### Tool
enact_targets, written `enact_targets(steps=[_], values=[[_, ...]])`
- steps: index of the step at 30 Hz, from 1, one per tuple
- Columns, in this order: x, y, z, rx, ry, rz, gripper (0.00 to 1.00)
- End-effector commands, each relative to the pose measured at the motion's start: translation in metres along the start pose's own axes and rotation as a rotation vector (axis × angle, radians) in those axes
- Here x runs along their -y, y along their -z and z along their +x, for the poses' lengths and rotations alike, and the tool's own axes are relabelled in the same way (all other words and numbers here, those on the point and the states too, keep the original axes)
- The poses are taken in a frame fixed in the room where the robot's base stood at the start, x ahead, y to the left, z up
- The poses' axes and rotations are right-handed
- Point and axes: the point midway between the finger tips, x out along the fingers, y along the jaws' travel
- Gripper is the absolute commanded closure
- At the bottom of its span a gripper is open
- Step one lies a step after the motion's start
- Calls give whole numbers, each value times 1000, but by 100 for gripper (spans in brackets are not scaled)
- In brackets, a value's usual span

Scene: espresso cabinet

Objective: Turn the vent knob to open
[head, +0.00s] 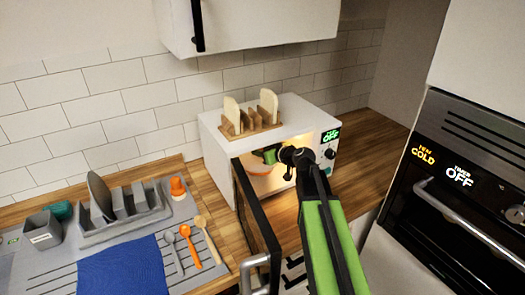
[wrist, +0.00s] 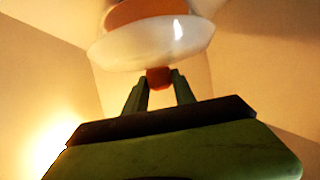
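An orange-red knob (wrist: 158,77) shows in the wrist view below a white, glossy, rounded dish or cover (wrist: 155,45) with an orange part (wrist: 145,12) beyond it. My gripper (wrist: 160,82) has one finger on each side of this knob, and the fingertips appear to touch it. In the head view my gripper (head: 270,155) is inside the lit white microwave (head: 222,160), over an orange and white dish (head: 260,170). Whether this knob is the vent knob is not marked. My arm hides part of the microwave's opening.
The microwave's dark door (head: 258,215) stands open to the left of my arm. A wooden rack (head: 250,128) with bread slices sits on top. A draining board with a grey dish rack (head: 125,212), blue cloth (head: 125,268) and spoons is at left. An oven (head: 455,190) stands at right.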

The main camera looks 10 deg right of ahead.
Motion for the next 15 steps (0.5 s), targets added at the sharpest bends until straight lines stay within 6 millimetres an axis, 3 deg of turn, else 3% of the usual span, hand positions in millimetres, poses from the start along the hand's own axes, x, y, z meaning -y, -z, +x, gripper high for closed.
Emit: enact_targets(steps=[4,10,15], values=[[-2,-1,-1,0,-3,0,100],[-1,-2,-2,3,-30,10,100],[3,-2,-2,5,-168,65,100]])
